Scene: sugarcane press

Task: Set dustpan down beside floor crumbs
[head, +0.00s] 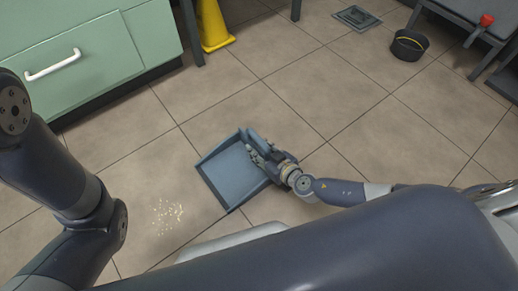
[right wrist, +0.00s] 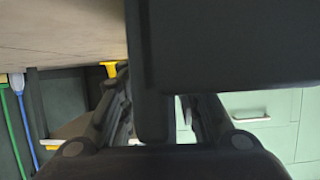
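The blue-grey dustpan (head: 229,174) shows in the head view near the middle, its open tray facing up. I cannot tell whether it touches the floor or is slightly above it. My right gripper (head: 262,152) is at its handle side and appears shut on the handle. In the right wrist view the dark dustpan (right wrist: 235,45) fills the top right, with its handle (right wrist: 152,105) running down between my fingers. The fingertips are partly hidden there. Pale floor crumbs (head: 168,215) lie on the tiles left of and below the dustpan, apart from it. My left gripper is out of view.
A green cabinet (head: 105,50) stands at the upper left, with a yellow floor sign (head: 213,28) beside it. A black round container (head: 409,45) and a floor drain (head: 356,18) are at the upper right. The tiles around the crumbs are clear.

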